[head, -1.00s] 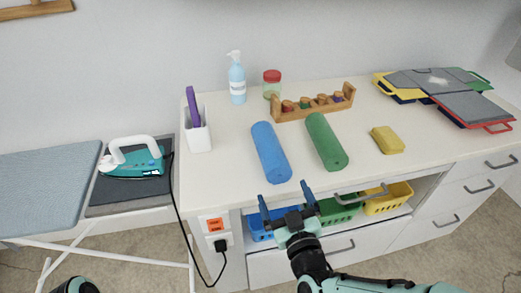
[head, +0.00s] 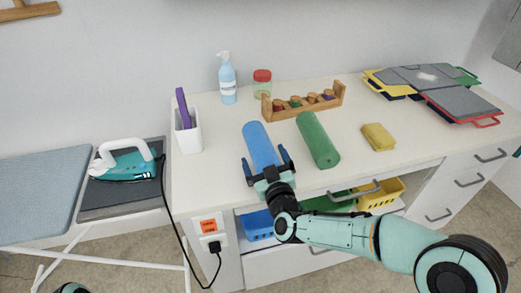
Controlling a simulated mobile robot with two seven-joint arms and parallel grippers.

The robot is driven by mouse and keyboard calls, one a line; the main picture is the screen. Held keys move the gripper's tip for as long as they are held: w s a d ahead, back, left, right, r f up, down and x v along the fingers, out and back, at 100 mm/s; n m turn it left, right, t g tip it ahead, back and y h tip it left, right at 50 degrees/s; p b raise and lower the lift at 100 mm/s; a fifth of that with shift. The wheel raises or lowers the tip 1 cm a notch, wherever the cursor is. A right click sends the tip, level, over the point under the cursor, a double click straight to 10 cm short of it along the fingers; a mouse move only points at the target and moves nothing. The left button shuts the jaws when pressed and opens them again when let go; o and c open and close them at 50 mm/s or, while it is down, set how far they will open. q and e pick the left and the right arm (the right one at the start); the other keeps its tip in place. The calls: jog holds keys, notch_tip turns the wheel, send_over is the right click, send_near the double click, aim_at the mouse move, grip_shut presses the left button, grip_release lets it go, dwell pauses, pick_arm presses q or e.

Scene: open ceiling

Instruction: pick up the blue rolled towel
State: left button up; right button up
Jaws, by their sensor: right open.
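The blue rolled towel (head: 259,142) lies on the white worktop, its long side running away from me. My right gripper (head: 265,163) is open, with one dark finger at each side of the towel's near end. I cannot tell whether the fingers touch it or how high they are above the worktop. The gripper's body hides the towel's near tip. My left gripper is not clearly seen; only a small part of my left arm shows at the bottom left edge.
A green rolled towel (head: 318,140) lies just right of the blue one. A wooden rack (head: 290,112), a yellow folded cloth (head: 378,137), a white holder (head: 188,137) and a soap bottle (head: 228,84) stand around. An iron (head: 124,162) rests on the left.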

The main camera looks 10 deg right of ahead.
jog(key=c, duration=1.1)
jog(key=shift+r, duration=0.15)
